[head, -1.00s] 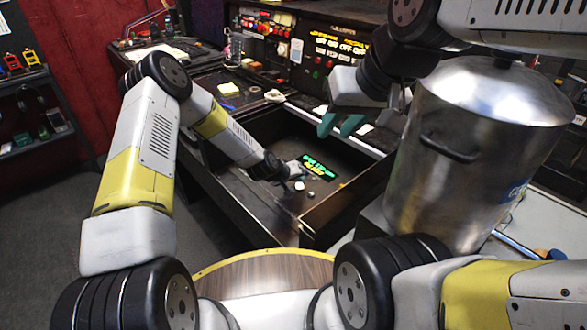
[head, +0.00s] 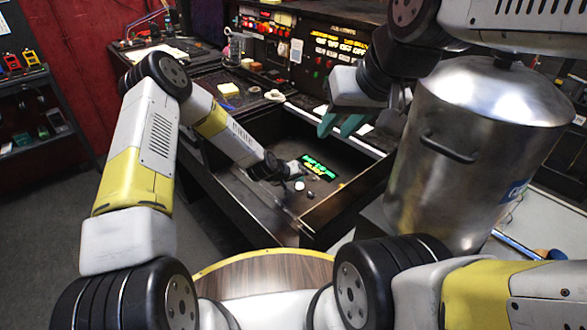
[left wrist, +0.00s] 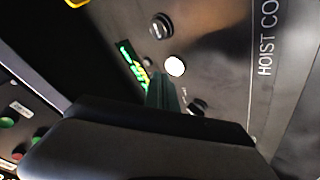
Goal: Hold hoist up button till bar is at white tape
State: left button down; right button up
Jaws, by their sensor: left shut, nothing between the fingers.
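The hoist panel (left wrist: 225,55) fills much of the left wrist view, with part of the lettering "HOIST CO" readable. It carries a round white button (left wrist: 175,66), a black button (left wrist: 161,26) and another dark one (left wrist: 198,107); I cannot read which is hoist up. My left gripper (left wrist: 162,88) is shut and empty, its green tip close to the white button; contact cannot be told. In the head view, my left gripper (head: 298,173) reaches into the dark console by the white button (head: 300,186). My right gripper (head: 341,126) is open and empty above the console's far edge. I cannot make out the bar or white tape.
A lit green and yellow display (head: 319,166) lies beside the buttons. A large steel pot (head: 480,150) stands close on the right. A control board (head: 325,50) with lit switches is behind. A round wooden top (head: 265,272) is in front.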

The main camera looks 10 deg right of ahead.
aim_at(298, 187)
pick_arm(q)
jog(key=shift+f, duration=0.15)
jog(key=shift+f, duration=0.25)
jog(key=shift+f, duration=0.4)
dwell(2.8)
jog(key=shift+r, duration=0.1)
dwell(3.1)
jog(key=shift+r, duration=0.75)
jog(key=shift+r, duration=0.1)
jog(key=shift+r, duration=2.4)
